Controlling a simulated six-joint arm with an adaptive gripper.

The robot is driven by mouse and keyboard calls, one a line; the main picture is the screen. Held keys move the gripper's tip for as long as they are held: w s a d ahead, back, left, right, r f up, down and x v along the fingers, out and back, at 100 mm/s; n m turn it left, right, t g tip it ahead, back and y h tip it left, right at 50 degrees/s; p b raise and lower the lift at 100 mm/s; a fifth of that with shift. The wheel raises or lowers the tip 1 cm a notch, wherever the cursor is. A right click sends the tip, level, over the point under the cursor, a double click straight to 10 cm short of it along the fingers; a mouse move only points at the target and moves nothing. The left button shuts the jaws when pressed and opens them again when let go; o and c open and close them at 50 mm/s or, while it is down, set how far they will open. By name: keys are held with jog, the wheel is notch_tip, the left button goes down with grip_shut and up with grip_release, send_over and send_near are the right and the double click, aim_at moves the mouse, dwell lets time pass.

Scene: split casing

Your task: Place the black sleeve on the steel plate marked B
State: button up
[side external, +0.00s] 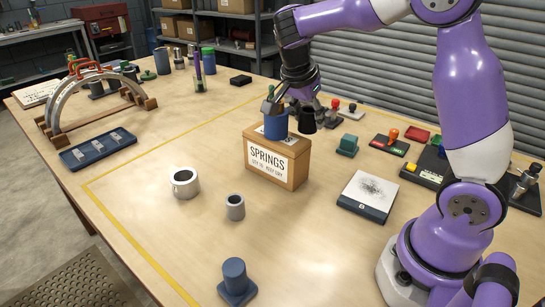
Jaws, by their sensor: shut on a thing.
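The black sleeve (307,121) is a dark, slightly tapered piece just below my gripper (291,107), by the right rear of the cardboard SPRINGS box. My gripper points down and is shut on it; the fingers partly hide its upper end. I cannot tell whether its lower end is clear of what is behind it. The plate marked B (387,190) lies on the table to the right of the box, pale on top with a dark scribbled patch. Its top is empty, and my gripper is above and left of it.
A blue cylinder (275,127) stands on the SPRINGS box (287,168), close under one finger. Two grey collars (185,184) (235,208) and a blue post (235,278) stand in front. A green block (347,146) sits behind the plate. Table between box and plate is clear.

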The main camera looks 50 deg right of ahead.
jog(key=s+a+m+g+y, duration=0.45)
jog(key=s+a+m, duration=0.45)
jog(key=s+m, duration=0.65)
jog(key=m, duration=0.2)
send_over(377, 195)
jog(key=w, duration=0.2)
notch_tip(377, 195, down, 6)
jog(key=shift+s+f, duration=0.15)
jog(key=shift+f, duration=2.1)
jog(key=shift+f, duration=0.1)
jog(key=o, duration=1.3)
